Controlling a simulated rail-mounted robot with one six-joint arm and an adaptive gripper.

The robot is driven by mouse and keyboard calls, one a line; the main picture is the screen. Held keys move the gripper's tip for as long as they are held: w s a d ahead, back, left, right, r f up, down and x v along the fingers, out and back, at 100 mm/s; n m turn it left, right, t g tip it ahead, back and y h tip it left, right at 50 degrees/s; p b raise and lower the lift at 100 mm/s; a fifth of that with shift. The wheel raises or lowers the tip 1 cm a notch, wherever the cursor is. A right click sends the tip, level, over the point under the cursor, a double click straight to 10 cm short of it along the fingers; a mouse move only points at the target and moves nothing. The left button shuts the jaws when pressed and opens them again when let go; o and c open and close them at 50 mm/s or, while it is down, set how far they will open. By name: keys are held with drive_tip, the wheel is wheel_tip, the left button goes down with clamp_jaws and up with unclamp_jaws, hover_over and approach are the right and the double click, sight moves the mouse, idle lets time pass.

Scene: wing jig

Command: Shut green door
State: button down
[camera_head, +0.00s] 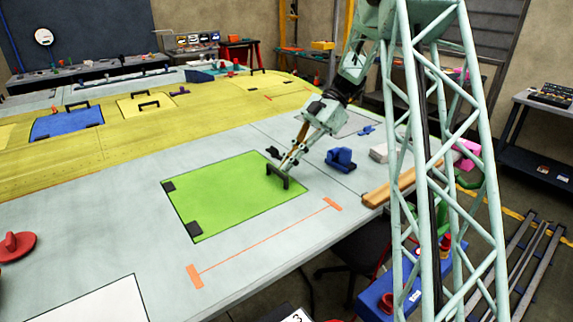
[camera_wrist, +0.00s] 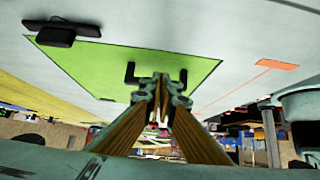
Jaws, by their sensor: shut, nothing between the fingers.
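The green door (camera_head: 235,195) lies flat in the pale wing surface and looks level with it. Two black hinges are at its left edge. Its black handle (camera_head: 278,180) stands up near the right edge. The door also shows in the wrist view (camera_wrist: 95,65), with the handle (camera_wrist: 130,74) partly hidden behind the fingers. My gripper (camera_head: 285,167) is shut and empty, pointing down right at the handle. In the wrist view its fingertips (camera_wrist: 161,82) are together between the handle's two ends. I cannot tell whether they touch the handle or the door.
A small black piece (camera_head: 272,152) lies by the door's far right corner. A blue block (camera_head: 341,159), a white block (camera_head: 379,152) and a wooden bar (camera_head: 390,188) are to the right. An orange line (camera_head: 265,240) runs along the front. A blue panel (camera_head: 66,123) is farther back.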

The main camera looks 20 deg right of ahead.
drive_tip(key=shift+r, duration=0.2)
drive_tip(key=shift+r, duration=0.55)
wheel_tip(320, 180, up, 3)
drive_tip(key=shift+d+f+p, duration=0.1)
drive_tip(key=shift+d+p, duration=0.05)
drive_tip(key=shift+p, duration=0.35)
drive_tip(key=w+d+r+p, duration=0.1)
drive_tip(key=w+d+r, duration=0.1)
drive_tip(key=d, duration=0.7)
drive_tip(key=shift+d+r, duration=0.1)
